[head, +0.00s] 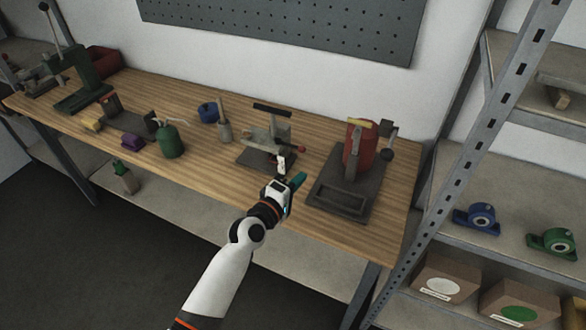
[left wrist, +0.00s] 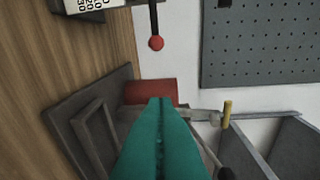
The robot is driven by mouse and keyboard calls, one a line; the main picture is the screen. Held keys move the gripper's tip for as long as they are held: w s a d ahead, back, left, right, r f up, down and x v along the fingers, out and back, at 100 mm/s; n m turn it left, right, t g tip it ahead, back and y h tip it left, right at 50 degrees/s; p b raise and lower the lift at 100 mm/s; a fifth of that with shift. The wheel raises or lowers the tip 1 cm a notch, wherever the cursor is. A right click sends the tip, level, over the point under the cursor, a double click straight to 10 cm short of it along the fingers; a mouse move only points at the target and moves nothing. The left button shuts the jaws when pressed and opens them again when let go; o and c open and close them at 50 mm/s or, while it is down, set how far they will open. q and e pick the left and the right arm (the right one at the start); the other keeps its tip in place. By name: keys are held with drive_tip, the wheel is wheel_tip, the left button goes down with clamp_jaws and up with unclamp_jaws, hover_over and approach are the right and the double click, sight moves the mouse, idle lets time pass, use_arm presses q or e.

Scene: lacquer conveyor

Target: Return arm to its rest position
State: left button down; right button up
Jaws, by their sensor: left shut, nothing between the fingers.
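My left gripper (head: 298,180) has teal fingers and reaches over the front of the wooden workbench, between a small press-like device and a dark plate with a red cylinder. In the left wrist view its fingers (left wrist: 160,105) are closed together with nothing between them. They point toward the red cylinder (left wrist: 150,92), which lies beyond the fingertips. My left arm (head: 225,270) comes up from the bottom of the head view and is stretched out over the bench's front edge. My right gripper is not in view.
The bench (head: 320,235) carries the press device (head: 268,140), the dark plate (head: 345,200) with the red cylinder (head: 360,145), and a green oil can (head: 168,140). A metal shelf upright (head: 470,170) stands at the right. Blue (head: 478,217) and green (head: 552,242) bearing blocks sit on the shelf.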

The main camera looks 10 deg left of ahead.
use_arm(q)
drive_tip(key=s+a+f+m+g+y, duration=0.1)
drive_tip(key=s+a+f+m+g, duration=0.2)
drive_tip(key=s, duration=0.5)
drive_tip(key=s+f+m+g+y, duration=0.1)
drive_tip(key=s+f+m+g, duration=0.3)
drive_tip(key=s, duration=0.5)
drive_tip(key=s+a+m+g+y, duration=0.3)
drive_tip(key=s+a, duration=0.3)
drive_tip(key=s, duration=0.3)
drive_tip(key=s+a+m+g+y, duration=0.2)
drive_tip(key=s+a+m+y, duration=0.15)
drive_tip(key=s+a, duration=0.4)
wheel_tip(320, 180, down, 27)
drive_tip(key=s+d+g+b, duration=0.1)
drive_tip(key=s+d, duration=0.1)
drive_tip(key=s+a+f+g+b, duration=0.1)
drive_tip(key=s+a+f, duration=0.2)
drive_tip(key=s+f, duration=1.3)
drive_tip(key=shift+s+a+f+m+h, duration=0.15)
drive_tip(key=shift+s+f+m+h, duration=0.15)
drive_tip(key=shift+f, duration=0.35)
